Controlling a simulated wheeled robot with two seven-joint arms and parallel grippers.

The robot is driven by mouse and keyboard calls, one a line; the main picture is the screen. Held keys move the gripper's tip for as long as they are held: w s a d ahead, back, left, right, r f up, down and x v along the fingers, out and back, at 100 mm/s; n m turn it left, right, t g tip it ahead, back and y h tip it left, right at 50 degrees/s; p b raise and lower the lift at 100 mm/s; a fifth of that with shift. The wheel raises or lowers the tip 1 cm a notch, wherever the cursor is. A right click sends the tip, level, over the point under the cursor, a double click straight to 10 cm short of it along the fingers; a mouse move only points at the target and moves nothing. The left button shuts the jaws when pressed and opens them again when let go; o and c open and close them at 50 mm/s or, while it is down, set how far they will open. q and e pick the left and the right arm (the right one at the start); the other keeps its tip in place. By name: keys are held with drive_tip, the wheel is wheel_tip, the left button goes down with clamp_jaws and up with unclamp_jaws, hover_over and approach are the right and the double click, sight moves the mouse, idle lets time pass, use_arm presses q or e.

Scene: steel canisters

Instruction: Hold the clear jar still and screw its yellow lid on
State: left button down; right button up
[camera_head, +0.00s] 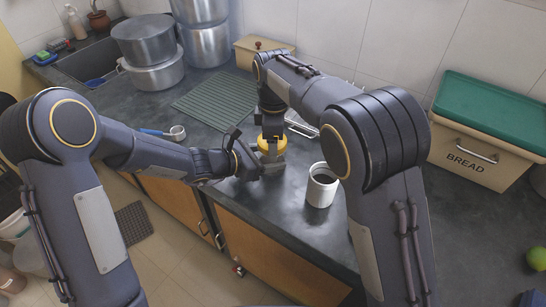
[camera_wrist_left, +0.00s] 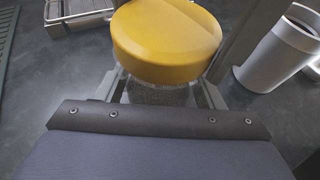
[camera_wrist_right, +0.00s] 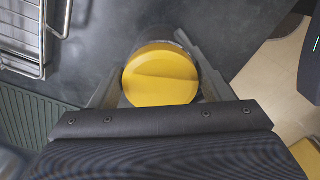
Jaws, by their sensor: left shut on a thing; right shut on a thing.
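The clear jar (camera_wrist_left: 160,93) stands on the dark counter near its front edge. Its yellow lid (camera_wrist_left: 166,38) sits on top of it and looks level; the threads are hidden. The lid also shows in the head view (camera_head: 271,144) and the right wrist view (camera_wrist_right: 160,76). My left gripper (camera_wrist_left: 166,88) comes in from the left, low, and is shut on the jar's body. My right gripper (camera_wrist_right: 150,72) comes down from above and is shut on the yellow lid. In the head view the arms partly hide the jar.
A wire rack (camera_head: 301,125) and a green ribbed mat (camera_head: 215,101) lie behind. A blue-handled strainer (camera_head: 176,132) lies left. A bread bin (camera_head: 472,158) stands at the right.

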drive_tip(key=shift+s+a, duration=0.15)
drive_tip(key=shift+a, duration=0.35)
drive_tip(key=o, duration=1.1)
drive_tip(key=shift+d, duration=0.25)
drive_tip(key=shift+r, duration=0.1)
drive_tip(key=shift+d+r, duration=0.1)
drive_tip(key=shift+r, duration=2.1)
